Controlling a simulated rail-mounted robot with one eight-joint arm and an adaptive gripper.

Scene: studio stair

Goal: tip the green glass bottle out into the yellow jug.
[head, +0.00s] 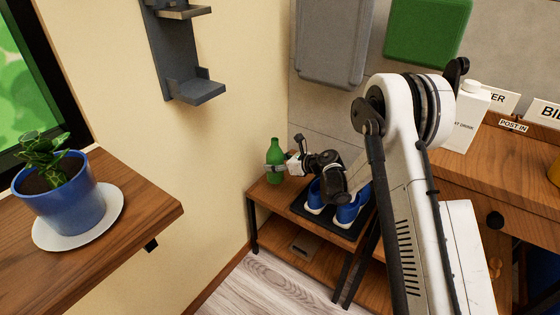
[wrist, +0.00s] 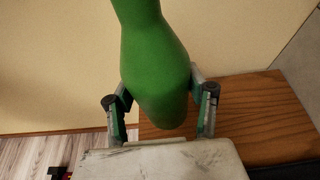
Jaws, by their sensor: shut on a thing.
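The green glass bottle (head: 276,156) is upright at the left end of a low wooden bench, near the wall corner. My gripper (head: 275,170) is shut around its body from the right. In the wrist view the green bottle (wrist: 155,55) fills the middle, with a finger of my gripper (wrist: 160,88) on each side; its top is out of frame. I cannot tell whether its base touches the bench.
Blue shoes (head: 348,212) sit on a dark tray on the bench (head: 262,193), under my arm. A white carton (head: 465,118) and small signs (head: 514,126) stand at the right desk. A potted plant (head: 62,197) is on the left shelf. A grey wall shelf (head: 195,90) hangs above.

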